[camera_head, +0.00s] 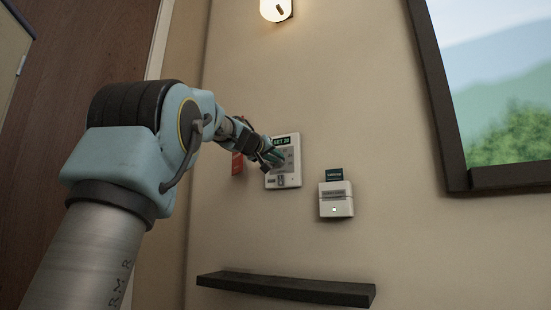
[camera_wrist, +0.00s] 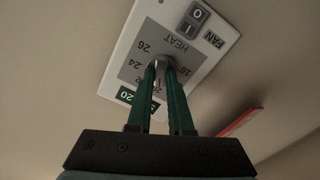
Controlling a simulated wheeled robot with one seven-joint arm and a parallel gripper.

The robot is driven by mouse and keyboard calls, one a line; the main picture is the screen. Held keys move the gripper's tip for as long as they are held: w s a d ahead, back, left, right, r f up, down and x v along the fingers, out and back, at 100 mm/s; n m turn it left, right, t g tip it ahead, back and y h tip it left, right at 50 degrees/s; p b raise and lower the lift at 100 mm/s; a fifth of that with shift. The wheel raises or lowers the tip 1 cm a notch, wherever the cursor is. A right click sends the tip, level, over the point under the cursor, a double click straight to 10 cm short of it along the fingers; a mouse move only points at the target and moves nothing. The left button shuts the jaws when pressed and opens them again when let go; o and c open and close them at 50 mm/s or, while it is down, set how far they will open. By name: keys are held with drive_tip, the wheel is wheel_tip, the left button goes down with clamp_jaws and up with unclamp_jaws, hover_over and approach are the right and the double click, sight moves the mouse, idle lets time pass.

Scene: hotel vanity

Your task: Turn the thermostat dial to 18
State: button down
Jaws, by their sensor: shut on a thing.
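The thermostat (camera_head: 293,172) is a white plate with a grey face on the wall. Its green display (camera_head: 281,141) reads SET 20, and 20 also shows on the display in the wrist view (camera_wrist: 125,95). The round grey dial (camera_wrist: 162,60) is at the middle of the face, with printed numbers around it, including 26 and 24. My gripper (camera_wrist: 161,72) is shut on the dial, one green finger on each side. In the head view my gripper (camera_head: 275,157) covers the dial. The fingers hide part of the number scale.
A fan switch (camera_wrist: 192,22) is on the same plate, beside the HEAT lettering. A red tag (camera_head: 237,163) hangs just left of the thermostat. A white card holder (camera_head: 336,207) with a dark card is to the right. A dark shelf (camera_head: 287,289) juts out below.

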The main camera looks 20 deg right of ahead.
drive_tip(key=shift+f+n, duration=0.1)
drive_tip(key=shift+n, duration=3.8)
drive_tip(key=shift+n+p, duration=0.3)
drive_tip(key=c, duration=0.8)
unclamp_jaws()
drive_tip(key=shift+a, duration=0.15)
